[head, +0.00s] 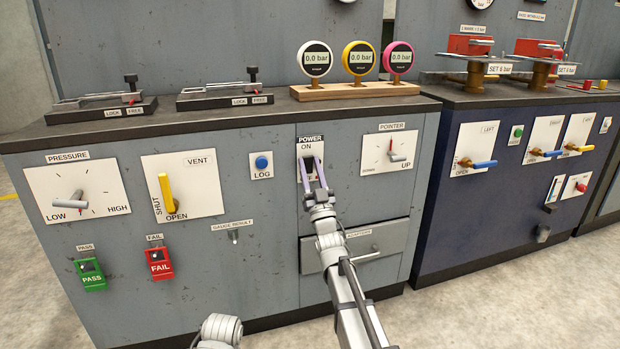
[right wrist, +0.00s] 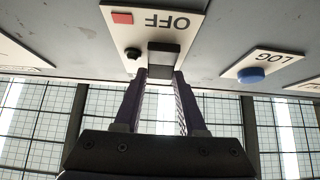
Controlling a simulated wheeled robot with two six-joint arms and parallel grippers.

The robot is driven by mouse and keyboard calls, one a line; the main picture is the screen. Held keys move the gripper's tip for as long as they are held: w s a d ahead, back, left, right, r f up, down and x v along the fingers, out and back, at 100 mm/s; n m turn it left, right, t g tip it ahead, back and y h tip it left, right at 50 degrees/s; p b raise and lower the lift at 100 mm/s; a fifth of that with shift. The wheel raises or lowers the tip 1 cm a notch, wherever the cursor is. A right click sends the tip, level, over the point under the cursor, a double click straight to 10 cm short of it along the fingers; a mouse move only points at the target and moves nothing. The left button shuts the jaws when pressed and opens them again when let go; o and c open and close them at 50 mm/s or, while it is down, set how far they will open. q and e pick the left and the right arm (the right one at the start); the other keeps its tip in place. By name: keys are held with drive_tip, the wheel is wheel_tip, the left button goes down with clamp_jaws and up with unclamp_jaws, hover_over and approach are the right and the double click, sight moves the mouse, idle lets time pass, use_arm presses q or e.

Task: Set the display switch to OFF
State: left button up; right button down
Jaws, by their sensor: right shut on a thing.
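The display switch is on a white plate (head: 318,160) marked POWER above, with ON at its upper part. OFF is mostly hidden behind my gripper in the head view. In the right wrist view the plate (right wrist: 150,25) appears inverted, with OFF legible and a red square beside it. My right gripper (head: 312,176) reaches up to the plate and is shut on the dark switch lever (right wrist: 164,60), which sits between the fingertips. Which end the lever is set to is hard to tell. My left gripper is not in view.
A LOG button (head: 261,163) is left of the plate and a POINTER dial (head: 390,150) is to its right. A drawer (head: 375,240) is below. Three gauges (head: 359,58) stand on the bench above. A VENT lever (head: 166,192) is farther left.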

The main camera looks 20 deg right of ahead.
idle(0.4)
drive_tip(key=shift+c, duration=2.4)
unclamp_jaws()
drive_tip(key=shift+f, duration=0.1)
drive_tip(key=b+v, duration=0.5)
drive_tip(key=v, duration=0.2)
drive_tip(key=shift+s+f+b, duration=0.2)
drive_tip(key=shift+f+b, duration=0.1)
drive_tip(key=shift+f, duration=0.05)
